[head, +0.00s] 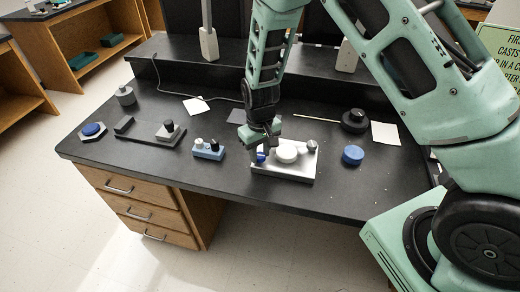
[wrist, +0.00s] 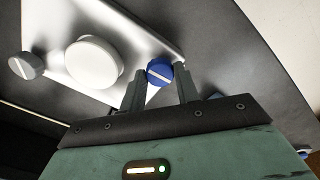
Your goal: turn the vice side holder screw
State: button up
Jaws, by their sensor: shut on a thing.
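The vice is a light metal plate (head: 300,175) near the front edge of the bench, also in the wrist view (wrist: 115,25). It carries a large round white disc (head: 287,153), seen at the left of the wrist view (wrist: 93,61), and a small grey knob (head: 311,145). A blue screw (head: 261,157) with a pale line across its top sits at the plate's left end. My gripper (head: 261,148) is over it, pointing down. In the wrist view, my gripper (wrist: 160,75) has its fingers on either side of the blue screw (wrist: 159,70), closed on it.
A blue round piece (head: 353,155) lies right of the vice. A blue block with knobs (head: 207,149) and a dark rail with a grey block (head: 150,134) stand to its left. A black round piece (head: 355,120) and white sheets lie behind. The bench front edge is close.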

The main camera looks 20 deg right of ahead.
aim_at(260, 155)
jog(key=shift+w+m+p, duration=0.1)
jog(key=shift+m+p, duration=0.35)
jog(key=shift+m, duration=1.55)
jog(key=o, duration=1)
jog(key=shift+r, duration=0.1)
notch_tip(260, 155, up, 17)
jog(key=shift+r+b, duration=0.15)
jog(key=shift+b, duration=0.3)
